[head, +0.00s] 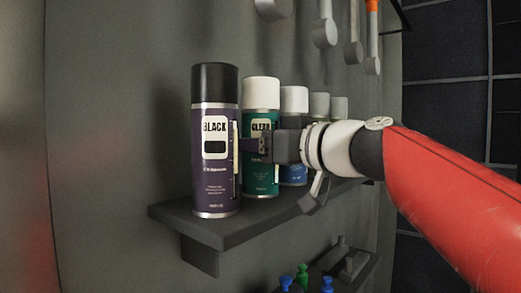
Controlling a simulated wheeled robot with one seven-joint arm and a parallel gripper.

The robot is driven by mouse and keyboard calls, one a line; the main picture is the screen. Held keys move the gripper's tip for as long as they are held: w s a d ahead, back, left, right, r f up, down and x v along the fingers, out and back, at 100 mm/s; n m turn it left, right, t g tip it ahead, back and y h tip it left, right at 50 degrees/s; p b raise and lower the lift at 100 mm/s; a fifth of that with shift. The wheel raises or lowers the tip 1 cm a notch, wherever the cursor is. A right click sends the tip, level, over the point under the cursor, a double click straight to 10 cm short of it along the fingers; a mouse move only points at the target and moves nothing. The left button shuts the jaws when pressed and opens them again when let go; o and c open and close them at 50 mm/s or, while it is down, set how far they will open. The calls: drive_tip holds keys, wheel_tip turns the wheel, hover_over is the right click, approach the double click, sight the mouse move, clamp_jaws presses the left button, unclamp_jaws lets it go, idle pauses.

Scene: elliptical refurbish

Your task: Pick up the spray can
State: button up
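A purple spray can (213,177) with a black cap and a "BLACK" label stands upright at the left front of a grey wall shelf (230,230). A green spray can (261,182) with a white cap stands just right of it. A blue can (294,173) with a white cap is behind that. My gripper (246,145) reaches in from the right, in front of the green can, with its dark fingers at the purple can's right side. I cannot tell whether they touch it or how far apart they are.
Paler cans (319,104) stand farther along the shelf, partly hidden by my arm. Tools (325,32) hang on the wall above. A lower shelf (358,272) holds small green and blue items. Space left of the purple can is clear.

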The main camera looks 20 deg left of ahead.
sight(274, 83)
drive_tip(key=c, duration=0.6)
drive_tip(key=shift+o, duration=0.2)
wheel_tip(274, 83, up, 10)
drive_tip(key=shift+r+p, duration=0.1)
drive_tip(key=shift+p, duration=1)
drive_tip(key=o, duration=0.4)
drive_tip(key=c, duration=0.8)
drive_tip(key=shift+c, duration=0.2)
